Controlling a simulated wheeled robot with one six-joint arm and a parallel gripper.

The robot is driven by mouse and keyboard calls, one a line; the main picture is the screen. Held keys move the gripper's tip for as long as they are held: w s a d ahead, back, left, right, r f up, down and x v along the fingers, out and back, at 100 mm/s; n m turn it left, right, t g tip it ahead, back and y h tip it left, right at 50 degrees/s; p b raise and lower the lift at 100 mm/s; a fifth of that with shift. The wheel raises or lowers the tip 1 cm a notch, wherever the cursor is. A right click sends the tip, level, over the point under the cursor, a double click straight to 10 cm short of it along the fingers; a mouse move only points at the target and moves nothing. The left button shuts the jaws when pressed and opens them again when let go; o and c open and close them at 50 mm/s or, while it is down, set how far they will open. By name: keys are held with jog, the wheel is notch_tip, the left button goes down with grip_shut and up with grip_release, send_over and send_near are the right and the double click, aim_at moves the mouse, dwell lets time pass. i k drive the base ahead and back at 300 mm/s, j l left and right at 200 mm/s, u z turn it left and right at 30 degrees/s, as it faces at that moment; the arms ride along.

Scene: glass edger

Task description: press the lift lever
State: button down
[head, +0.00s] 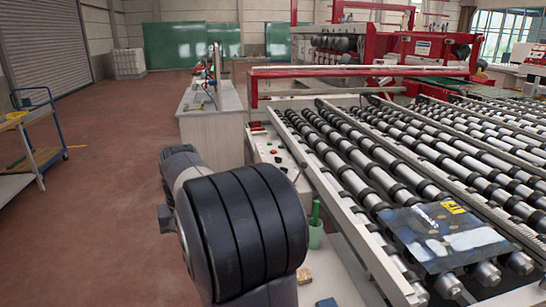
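A control panel (268,150) with red and black buttons lies on the pale ledge at the near side of the roller machine. A thin dark stick (299,174) stands tilted on this ledge, right of the buttons; it may be the lift lever, but it is too small to be sure. My arm's large dark joint fills the lower middle of the view and covers part of the ledge. My gripper does not show, so its distance from the lever cannot be told.
A green cup (315,236) with a green-handled tool stands on the ledge, near a small brown block (304,276). A dark printed sheet (442,236) lies on the rollers (345,175). A grey cabinet (210,125) stands behind. The red-brown floor at left is open, with a blue trolley (45,150).

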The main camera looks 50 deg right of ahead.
aim_at(304, 166)
jog(key=i+z, duration=0.35)
jog(key=i, duration=0.2)
jog(key=i+z, duration=0.35)
jog(key=i, duration=0.2)
jog(key=i+j+z, duration=0.3)
jog(key=i, duration=0.2)
jog(key=i+l+z, duration=0.1)
jog(key=i+z, duration=0.15)
jog(key=z, duration=0.15)
jog(key=i+z, duration=0.25)
jog(key=z, duration=0.15)
jog(key=i+j+z, duration=0.1)
jog(key=i+z, duration=0.2)
jog(key=z, duration=0.15)
jog(key=i+j+z, duration=0.15)
jog(key=z, duration=0.25)
jog(key=i+j+z, duration=0.4)
jog(key=k+l, duration=0.1)
